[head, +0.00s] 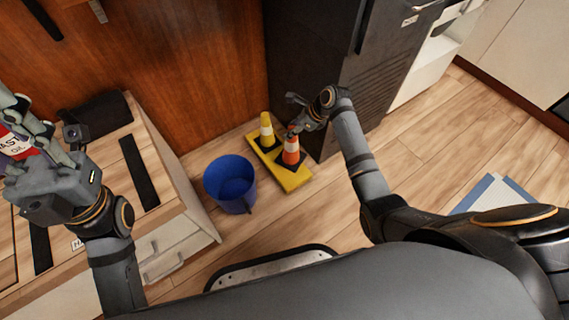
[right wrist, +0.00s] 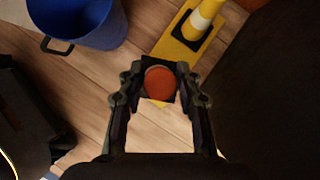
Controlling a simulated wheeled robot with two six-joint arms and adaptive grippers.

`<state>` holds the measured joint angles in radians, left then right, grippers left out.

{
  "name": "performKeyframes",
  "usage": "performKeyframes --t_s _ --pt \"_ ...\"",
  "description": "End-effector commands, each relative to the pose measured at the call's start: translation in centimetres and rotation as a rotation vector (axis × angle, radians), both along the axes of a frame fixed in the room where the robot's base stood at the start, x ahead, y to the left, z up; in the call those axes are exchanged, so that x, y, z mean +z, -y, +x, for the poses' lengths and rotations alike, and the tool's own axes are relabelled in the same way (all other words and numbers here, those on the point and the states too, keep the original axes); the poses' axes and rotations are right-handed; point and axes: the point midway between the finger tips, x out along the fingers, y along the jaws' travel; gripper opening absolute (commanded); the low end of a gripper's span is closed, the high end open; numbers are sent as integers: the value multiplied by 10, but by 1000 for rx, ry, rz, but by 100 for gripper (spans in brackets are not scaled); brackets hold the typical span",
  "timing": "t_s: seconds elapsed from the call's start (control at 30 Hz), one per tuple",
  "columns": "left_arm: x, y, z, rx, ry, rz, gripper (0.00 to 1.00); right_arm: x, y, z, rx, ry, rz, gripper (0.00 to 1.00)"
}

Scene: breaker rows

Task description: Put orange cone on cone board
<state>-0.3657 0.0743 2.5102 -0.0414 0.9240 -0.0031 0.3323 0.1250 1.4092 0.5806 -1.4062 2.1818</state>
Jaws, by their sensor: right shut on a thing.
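The orange cone (head: 291,152) has a white band and a dark square base. My right gripper (head: 294,132) is shut on its upper part. In the right wrist view the cone's round orange top (right wrist: 160,82) sits between the two fingers (right wrist: 160,86). The yellow cone board (head: 296,181) lies on the floor, and the cone appears upright over its near end. I cannot tell whether the base touches the board. A yellow cone (head: 266,130) with a white band stands at the board's far end. My left gripper (head: 30,140) is above the wooden cabinet at left.
A blue bucket (head: 230,184) stands on the floor left of the board. A dark cabinet (head: 312,75) rises close behind and right of it. A red and white oil container (head: 14,143) is partly hidden by my left gripper. The floor in front of the board is clear.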

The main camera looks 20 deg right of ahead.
Motion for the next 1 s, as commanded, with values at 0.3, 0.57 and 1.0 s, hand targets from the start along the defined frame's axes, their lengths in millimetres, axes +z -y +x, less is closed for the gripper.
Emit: performKeyframes --t_s 0.3,0.57,1.0 --pt "-46 2 2 23 -6 9 40 -63 0 0 0 1 1 0" --pt "-61 4 3 28 -8 16 40 -84 -1 0 0 -1 1 0" --pt "-69 6 4 35 -13 27 40 -99 0 -1 0 -2 1 36"
